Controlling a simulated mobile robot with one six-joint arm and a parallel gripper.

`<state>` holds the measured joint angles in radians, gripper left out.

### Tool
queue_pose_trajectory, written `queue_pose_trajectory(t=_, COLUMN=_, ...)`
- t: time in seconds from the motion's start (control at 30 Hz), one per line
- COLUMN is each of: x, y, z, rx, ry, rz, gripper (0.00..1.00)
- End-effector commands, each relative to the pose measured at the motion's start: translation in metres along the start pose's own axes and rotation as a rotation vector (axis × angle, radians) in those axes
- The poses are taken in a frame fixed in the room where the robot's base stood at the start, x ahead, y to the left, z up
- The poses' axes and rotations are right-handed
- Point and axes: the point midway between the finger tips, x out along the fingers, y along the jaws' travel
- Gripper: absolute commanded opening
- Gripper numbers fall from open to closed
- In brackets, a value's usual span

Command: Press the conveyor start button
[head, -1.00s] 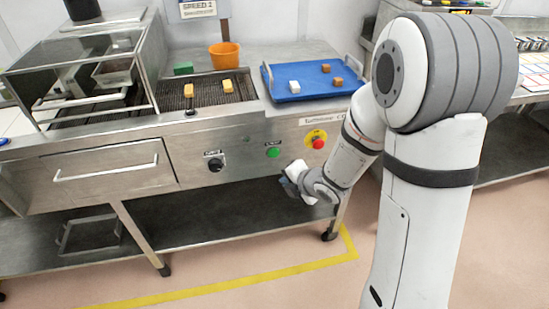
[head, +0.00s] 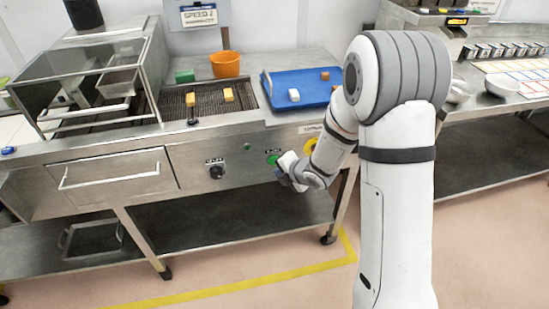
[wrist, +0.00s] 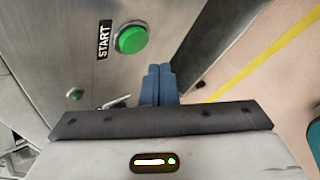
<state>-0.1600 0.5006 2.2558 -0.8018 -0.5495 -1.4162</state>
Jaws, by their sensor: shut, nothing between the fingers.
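In the wrist view the button (wrist: 131,39) is fully visible, round and raised, beside a black START label (wrist: 104,40). My gripper (head: 281,176) is beside and slightly below the button in the head view. Its blue fingers (wrist: 159,72) are together and empty in the wrist view, below and right of the button, with a gap in the picture. I cannot tell how far the fingertips are from the panel.
A black knob (head: 216,170) and a small green light (head: 247,146) are on the same panel. Above are a blue tray (head: 268,82) with small blocks and an orange bucket (head: 225,64). A yellow line (head: 220,288) marks the floor.

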Motion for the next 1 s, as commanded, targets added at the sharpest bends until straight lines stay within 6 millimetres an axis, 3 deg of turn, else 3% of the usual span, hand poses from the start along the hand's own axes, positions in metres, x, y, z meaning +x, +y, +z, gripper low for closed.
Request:
queue_pose_trajectory(t=0.3, x=0.014, y=0.009, z=0.009, rx=0.000, ry=0.001, rz=0.000, gripper=0.00)
queue_pose_trajectory(t=1.0, x=0.014, y=0.010, z=0.009, rx=-0.001, ry=0.001, rz=0.000, gripper=0.00)
